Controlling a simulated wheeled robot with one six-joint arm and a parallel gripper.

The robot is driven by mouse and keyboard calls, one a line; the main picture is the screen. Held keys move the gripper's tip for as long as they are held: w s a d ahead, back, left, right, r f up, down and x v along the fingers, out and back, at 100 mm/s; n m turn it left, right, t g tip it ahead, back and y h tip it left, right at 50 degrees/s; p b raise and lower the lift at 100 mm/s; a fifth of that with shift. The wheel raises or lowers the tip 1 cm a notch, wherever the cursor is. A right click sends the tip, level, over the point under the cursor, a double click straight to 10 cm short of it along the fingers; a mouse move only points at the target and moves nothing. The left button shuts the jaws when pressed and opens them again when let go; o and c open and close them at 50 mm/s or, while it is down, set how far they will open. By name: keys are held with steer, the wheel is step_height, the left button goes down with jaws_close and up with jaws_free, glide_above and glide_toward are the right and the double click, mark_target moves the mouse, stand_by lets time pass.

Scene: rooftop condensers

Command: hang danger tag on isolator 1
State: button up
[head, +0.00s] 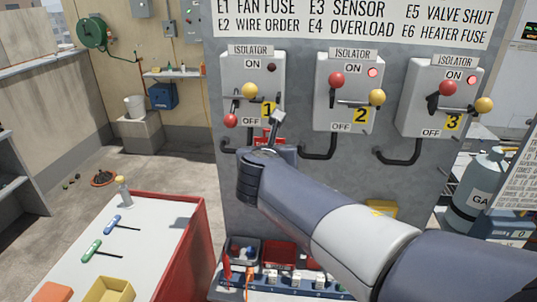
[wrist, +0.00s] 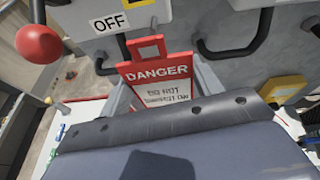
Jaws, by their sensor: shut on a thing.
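Isolator 1 (head: 240,72) is the left grey box on the panel. Its red knob (head: 231,120) is down beside OFF and its lamp (head: 271,68) is dark. A yellow ball (head: 250,90) sits on its front. The tag is red with a white face and an open red loop on top. In the head view only a sliver of the tag (head: 266,141) shows behind my gripper. The tag's lower part is hidden in the wrist view. The loop appears apart from the isolator.
Isolator 2 (head: 341,70) and isolator 3 (head: 428,112) have red knobs up and lit lamps. Black conduits (head: 322,145) curve below the boxes. A gas cylinder (head: 477,185) stands right.

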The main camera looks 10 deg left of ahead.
steer(key=shift+r+x, duration=0.2)
steer(key=shift+x, duration=0.95)
steer(key=shift+r+x, duration=0.25)
steer(key=shift+x, duration=0.85)
steer(key=shift+w+d, duration=0.15)
steer(key=shift+w, duration=0.1)
steer(key=o, duration=1.5)
steer(key=shift+s, duration=0.15)
steer(key=v, duration=1)
steer(key=shift+s+b, duration=0.3)
steer(key=shift+w+r, duration=0.1)
